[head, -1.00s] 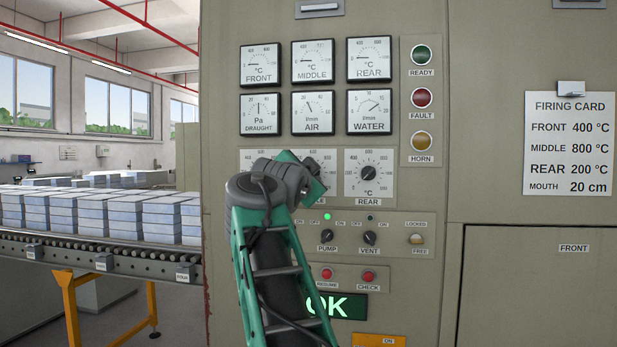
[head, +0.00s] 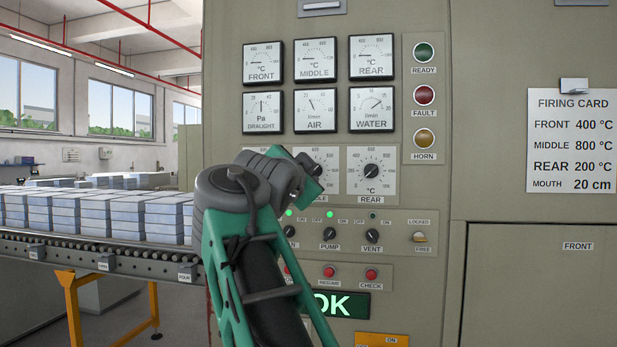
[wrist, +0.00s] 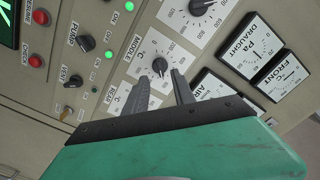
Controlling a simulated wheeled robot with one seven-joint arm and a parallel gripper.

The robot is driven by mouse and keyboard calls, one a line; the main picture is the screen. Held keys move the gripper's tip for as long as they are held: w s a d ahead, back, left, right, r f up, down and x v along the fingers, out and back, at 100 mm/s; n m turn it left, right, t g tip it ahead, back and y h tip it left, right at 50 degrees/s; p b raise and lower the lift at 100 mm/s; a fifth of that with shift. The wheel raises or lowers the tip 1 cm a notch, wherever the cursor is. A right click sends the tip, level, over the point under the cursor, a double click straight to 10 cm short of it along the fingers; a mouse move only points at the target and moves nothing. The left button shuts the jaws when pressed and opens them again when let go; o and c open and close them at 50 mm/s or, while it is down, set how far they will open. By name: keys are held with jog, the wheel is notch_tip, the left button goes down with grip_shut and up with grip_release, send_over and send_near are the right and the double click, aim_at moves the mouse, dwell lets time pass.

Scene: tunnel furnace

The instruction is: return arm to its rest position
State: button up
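My gripper (wrist: 159,75) shows in the wrist view as two dark fingers with a gap between them, open and with nothing held. It points at the control panel. The MIDDLE knob (wrist: 160,66) appears just beyond the fingertips; I cannot tell the exact distance. In the head view my arm (head: 250,240) is bent up in front of the left part of the panel (head: 425,300). It hides the left dial and parts of the lower switches, and my fingers are hidden there.
The cabinet face stands close in front. A roller conveyor (head: 115,264) with stacked pale blocks (head: 160,215) lies at left. A firing card (head: 573,140) hangs at right. The display (head: 345,305) reads OK, partly covered by my arm. Pump and vent switches sit below the dials.

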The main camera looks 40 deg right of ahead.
jog(key=shift+s+a, duration=0.15)
jog(key=shift+a, duration=0.05)
jog(key=w+a+f+n+y+p, duration=0.2)
jog(key=a+f+n+y+p, duration=0.25)
jog(key=a+f+n, duration=0.35)
jog(key=w+a+f+n+y+p, duration=0.4)
jog(key=a+f, duration=0.3)
jog(key=f, duration=0.4)
jog(key=s+a+f+n+g+y+p, duration=0.2)
jog(key=s+a+f+n+g+p, duration=0.1)
jog(key=s+a+f, duration=0.4)
jog(key=s+a+f+n+g+y+p, duration=0.2)
jog(key=s+a+f, duration=0.6)
jog(key=s+f, duration=0.4)
notch_tip(320, 180, down, 4)
jog(key=n+g+y, duration=0.1)
jog(key=n+g, duration=0.1)
jog(key=shift+s+n+g+y+p, duration=0.2)
jog(key=shift+n+g+y+p, duration=0.1)
jog(key=shift+g+y+p, duration=0.1)
jog(key=shift+d+r, duration=0.1)
jog(key=shift+r, duration=0.05)
